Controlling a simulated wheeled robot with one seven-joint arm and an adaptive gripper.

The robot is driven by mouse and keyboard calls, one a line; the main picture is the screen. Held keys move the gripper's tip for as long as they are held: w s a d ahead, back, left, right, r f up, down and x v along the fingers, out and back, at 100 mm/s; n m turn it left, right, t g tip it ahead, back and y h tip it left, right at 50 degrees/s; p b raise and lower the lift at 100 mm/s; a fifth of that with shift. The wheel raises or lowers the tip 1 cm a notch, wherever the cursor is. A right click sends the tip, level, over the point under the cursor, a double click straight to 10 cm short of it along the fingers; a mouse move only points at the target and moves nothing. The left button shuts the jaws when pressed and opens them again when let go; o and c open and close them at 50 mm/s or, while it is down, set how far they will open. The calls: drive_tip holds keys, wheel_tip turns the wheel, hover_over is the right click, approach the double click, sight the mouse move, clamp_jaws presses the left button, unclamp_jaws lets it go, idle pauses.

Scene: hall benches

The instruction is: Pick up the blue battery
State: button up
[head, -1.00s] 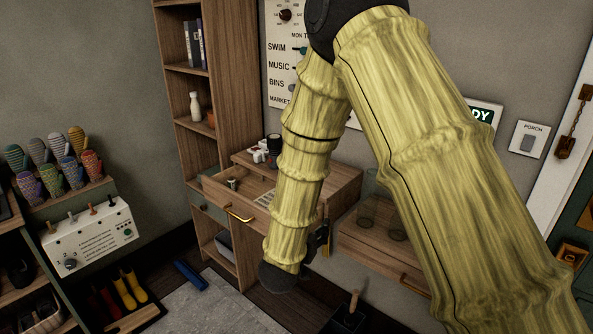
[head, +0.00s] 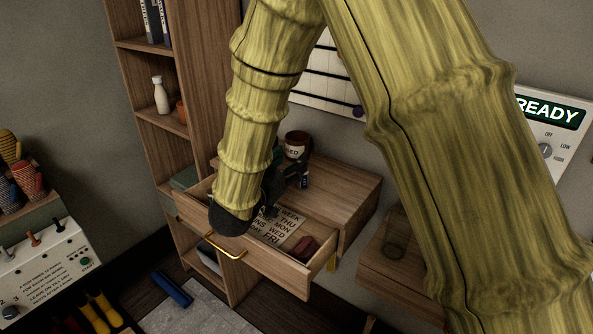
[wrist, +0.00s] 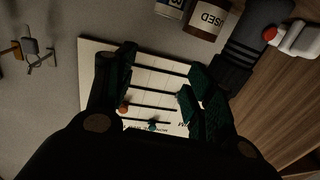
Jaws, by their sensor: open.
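My gripper (head: 286,176) is at the end of my bent arm, above the open drawer (head: 262,262) and near the cabinet top. In the wrist view its two dark green fingers (wrist: 160,72) are spread apart with nothing between them. A white-labelled cylinder (wrist: 169,8), perhaps the same item, is cut off at the top of the wrist view. My arm hides part of the drawer.
A brown jar marked USED (head: 297,146) stands at the back of the cabinet top (head: 340,190). The drawer holds a lettered sheet (head: 285,232) and a dark red item (head: 303,247). A tall shelf (head: 150,120) stands left. A dark ridged object (wrist: 250,42) lies nearby.

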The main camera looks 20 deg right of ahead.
sight(303, 177)
drive_tip(key=f, duration=0.7)
drive_tip(key=shift+s+a+f, duration=0.1)
drive_tip(key=shift+s+f, duration=0.15)
drive_tip(key=shift+s, duration=0.1)
drive_tip(key=shift+w+d+r+p, duration=0.2)
drive_tip(key=shift+d+r+p, duration=0.1)
drive_tip(key=shift+d+r, duration=0.2)
drive_tip(key=shift+d, duration=0.2)
drive_tip(key=shift+w+d+f, duration=0.25)
drive_tip(key=shift+w+d, duration=0.1)
drive_tip(key=shift+w, duration=0.3)
drive_tip(key=shift+w+d+r, duration=0.1)
drive_tip(key=shift+w+d, duration=0.05)
drive_tip(key=shift+d, duration=0.1)
drive_tip(key=shift+p+x, duration=0.4)
drive_tip(key=shift+x, duration=1.5)
clamp_jaws()
